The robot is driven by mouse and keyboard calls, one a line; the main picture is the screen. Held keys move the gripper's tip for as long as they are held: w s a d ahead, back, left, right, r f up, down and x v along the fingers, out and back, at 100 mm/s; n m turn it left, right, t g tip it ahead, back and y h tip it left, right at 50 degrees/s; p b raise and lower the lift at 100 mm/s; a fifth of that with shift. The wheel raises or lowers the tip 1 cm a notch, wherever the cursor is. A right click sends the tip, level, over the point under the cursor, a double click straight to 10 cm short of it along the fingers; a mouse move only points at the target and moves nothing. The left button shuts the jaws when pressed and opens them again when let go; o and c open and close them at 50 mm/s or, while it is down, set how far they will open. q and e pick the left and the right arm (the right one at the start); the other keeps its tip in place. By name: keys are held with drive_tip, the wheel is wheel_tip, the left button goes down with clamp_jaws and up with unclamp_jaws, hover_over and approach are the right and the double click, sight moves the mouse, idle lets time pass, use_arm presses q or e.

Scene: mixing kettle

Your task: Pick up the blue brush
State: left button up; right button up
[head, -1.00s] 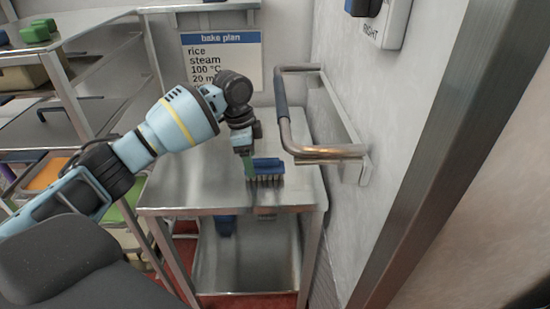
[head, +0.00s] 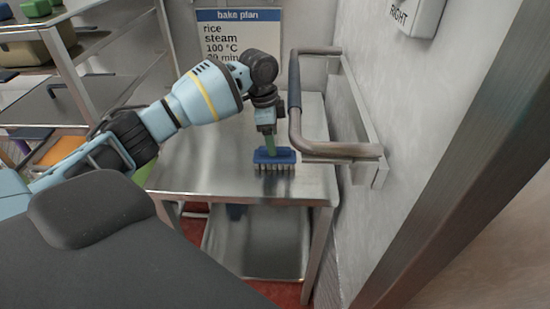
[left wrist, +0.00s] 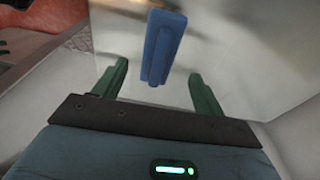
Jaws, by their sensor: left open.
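The blue brush (head: 274,156) stands bristles down on the steel table, near its front edge. In the left wrist view the blue brush (left wrist: 162,47) lies ahead of and between the fingertips, nearer the middle than either finger. My left gripper (head: 270,143) is just above and behind the brush in the head view, pointing down. In the left wrist view its two green fingers (left wrist: 152,83) are spread apart with nothing between them touching. My right gripper is not in view.
The steel table (head: 200,160) is otherwise bare around the brush. A bent metal handle (head: 335,148) on the wall juts over the table's right side. A lower shelf (head: 255,240) is below. A shelf rack (head: 90,95) stands at the left, and a bake plan sign (head: 240,35) hangs behind.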

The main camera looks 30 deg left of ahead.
use_arm(q)
drive_tip(key=f, duration=0.4)
drive_tip(key=shift+w+d+f, duration=0.15)
drive_tip(key=shift+d+f, duration=0.2)
drive_tip(key=shift+f, duration=0.05)
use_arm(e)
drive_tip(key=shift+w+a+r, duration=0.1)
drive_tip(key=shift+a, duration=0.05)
use_arm(q)
drive_tip(key=c, duration=1.1)
drive_tip(key=shift+r, duration=0.1)
